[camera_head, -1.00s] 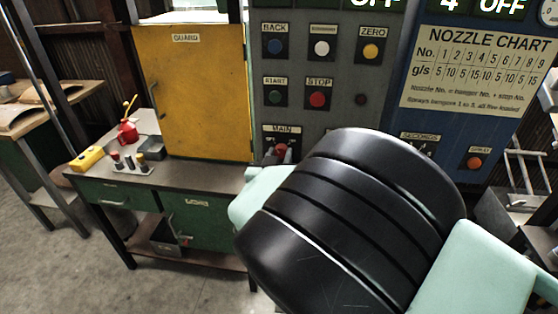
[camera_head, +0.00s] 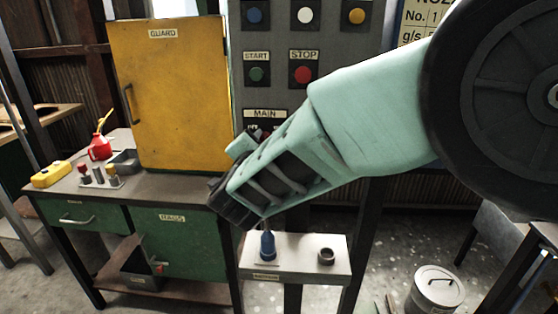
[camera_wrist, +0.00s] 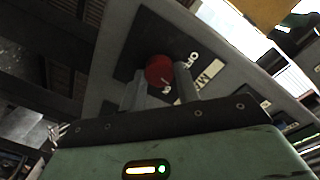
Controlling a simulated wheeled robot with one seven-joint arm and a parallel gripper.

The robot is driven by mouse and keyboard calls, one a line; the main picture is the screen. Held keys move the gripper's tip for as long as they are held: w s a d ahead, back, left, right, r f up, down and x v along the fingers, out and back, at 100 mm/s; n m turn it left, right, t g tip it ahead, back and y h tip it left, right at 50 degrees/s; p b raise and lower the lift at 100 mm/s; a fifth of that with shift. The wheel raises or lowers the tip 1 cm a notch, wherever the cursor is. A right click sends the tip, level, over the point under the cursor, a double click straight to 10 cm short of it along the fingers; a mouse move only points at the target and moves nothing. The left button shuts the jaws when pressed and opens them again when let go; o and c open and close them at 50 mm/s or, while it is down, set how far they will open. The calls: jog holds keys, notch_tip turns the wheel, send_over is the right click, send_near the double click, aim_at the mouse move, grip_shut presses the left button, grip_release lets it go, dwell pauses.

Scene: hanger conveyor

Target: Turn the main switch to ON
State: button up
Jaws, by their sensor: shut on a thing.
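The main switch, a red knob (camera_wrist: 159,70) on a dark plate of the grey control panel, shows in the wrist view between my gripper's fingers. My gripper (camera_wrist: 160,92) is shut on this red knob. In the head view my gripper (camera_head: 235,180) reaches to the panel just below the MAIN label (camera_head: 265,113), and my arm hides most of the switch there.
Above are the green START button (camera_head: 257,74) and red STOP button (camera_head: 303,74). The yellow GUARD door (camera_head: 170,95) is left of the panel. A red oil can (camera_head: 100,147) stands on the bench.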

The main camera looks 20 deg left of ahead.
jog(key=m+b, duration=0.3)
jog(key=b, duration=0.1)
jog(key=m+b, duration=0.2)
jog(key=b, duration=0.2)
jog(key=shift+d+f+m, duration=0.1)
jog(key=shift+f+m, duration=0.1)
jog(key=shift+m, duration=0.2)
jog(key=shift+r+y, duration=0.1)
jog(key=shift+y, duration=0.2)
jog(key=o, duration=1)
jog(key=b+v, duration=0.1)
jog(key=v, duration=1.6)
jog(key=shift+s+r, duration=0.15)
jog(key=shift+s, duration=0.1)
